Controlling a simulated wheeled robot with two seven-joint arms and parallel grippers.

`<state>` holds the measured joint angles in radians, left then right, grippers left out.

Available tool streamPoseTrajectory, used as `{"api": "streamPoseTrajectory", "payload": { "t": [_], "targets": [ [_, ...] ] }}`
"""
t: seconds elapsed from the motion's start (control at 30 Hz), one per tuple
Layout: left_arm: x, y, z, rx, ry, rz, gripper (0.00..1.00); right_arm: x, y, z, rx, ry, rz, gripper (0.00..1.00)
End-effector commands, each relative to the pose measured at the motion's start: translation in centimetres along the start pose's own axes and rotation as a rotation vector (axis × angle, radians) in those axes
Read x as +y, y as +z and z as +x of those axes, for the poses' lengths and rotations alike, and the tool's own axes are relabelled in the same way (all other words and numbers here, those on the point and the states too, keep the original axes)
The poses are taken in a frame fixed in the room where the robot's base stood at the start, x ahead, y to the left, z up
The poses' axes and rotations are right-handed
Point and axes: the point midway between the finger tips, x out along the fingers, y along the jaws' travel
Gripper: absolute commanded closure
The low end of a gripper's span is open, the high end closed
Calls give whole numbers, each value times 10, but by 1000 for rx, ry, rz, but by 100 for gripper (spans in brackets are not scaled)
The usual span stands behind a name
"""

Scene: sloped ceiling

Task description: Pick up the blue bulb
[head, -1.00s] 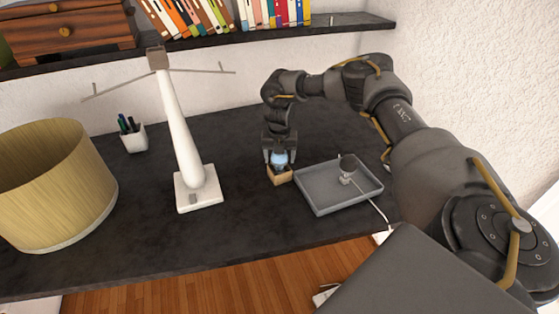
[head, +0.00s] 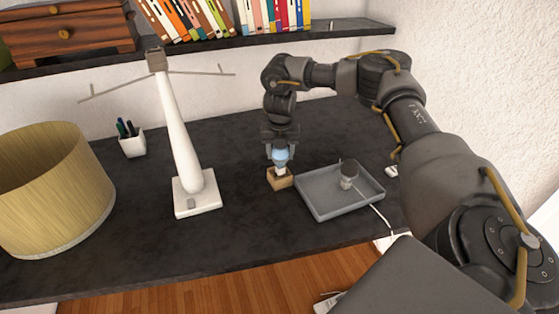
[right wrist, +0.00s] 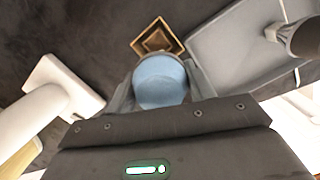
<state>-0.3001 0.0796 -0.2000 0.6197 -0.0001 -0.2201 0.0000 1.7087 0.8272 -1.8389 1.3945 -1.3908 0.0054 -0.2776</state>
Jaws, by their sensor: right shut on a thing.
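The blue bulb (head: 281,157) is held upright between the fingers of my right gripper (head: 281,150), which points down and is shut on it. Its pale lower end is just above a small wooden box (head: 280,181) on the dark desk. In the right wrist view, the bulb (right wrist: 160,81) fills the space between the fingertips, and the open wooden box (right wrist: 157,41) shows beyond it. My left gripper is in none of the views.
A grey tray (head: 318,206) holding a dark-topped object (head: 348,172) lies just right of the box. A white lamp stand (head: 184,150) and a yellow lampshade (head: 52,190) stand left. A pen cup (head: 131,142) is at the back. A shelf (head: 345,27) with books overhangs the desk.

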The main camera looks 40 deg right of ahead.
Motion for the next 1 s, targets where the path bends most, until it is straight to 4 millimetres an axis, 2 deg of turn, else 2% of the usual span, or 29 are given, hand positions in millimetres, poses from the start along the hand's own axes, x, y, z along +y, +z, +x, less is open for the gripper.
{"api": "streamPoseTrajectory", "payload": {
  "t": [0.07, 0.1, 0.13, 0.4, 0.7, 1.0],
  "targets": [
    [0, 0, 7, 0, 0, 0, 25, -3, -13, -20, -4, 7, -5, 69],
    [0, 0, 0, 0, 0, 0, 25, -4, -19, -38, -7, 6, -7, 69],
    [0, -1, -2, 1, 0, 0, 25, -5, -24, -46, -7, 5, -7, 69],
    [0, 0, 0, 1, 0, 0, 25, -17, -75, -73, -3, 3, -4, 69],
    [0, 0, 2, 1, 0, 0, 25, -24, -105, -90, -2, 1, 0, 69],
    [0, 0, 2, 1, 0, 0, 25, -24, -108, -91, -1, 0, 2, 69]
  ]
}}
